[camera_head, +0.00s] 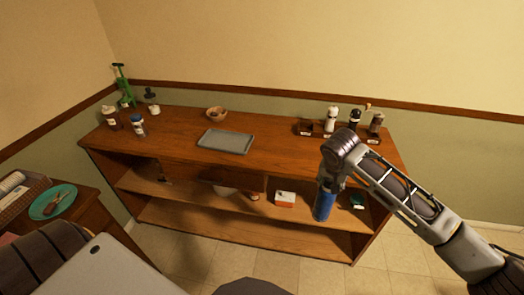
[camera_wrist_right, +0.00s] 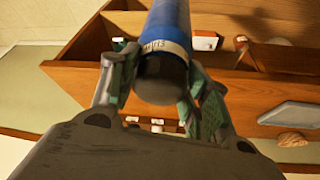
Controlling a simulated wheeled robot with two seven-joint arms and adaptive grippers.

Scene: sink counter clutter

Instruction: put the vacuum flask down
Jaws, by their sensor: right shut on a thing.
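The vacuum flask (camera_head: 323,206) is a blue cylinder with a dark end and a pale lettered band. My right gripper (camera_head: 329,178) is shut on it near its upper end, and the flask hangs roughly upright, slightly tilted, at the right front of the wooden shelf unit (camera_head: 190,215). I cannot tell whether its lower end touches a shelf. In the right wrist view the flask (camera_wrist_right: 172,32) sits between the two fingers of the right gripper (camera_wrist_right: 160,84). The left gripper is not in view.
A white-and-red box (camera_head: 285,199) lies on the middle shelf, left of the flask. The top's front right is largely clear.

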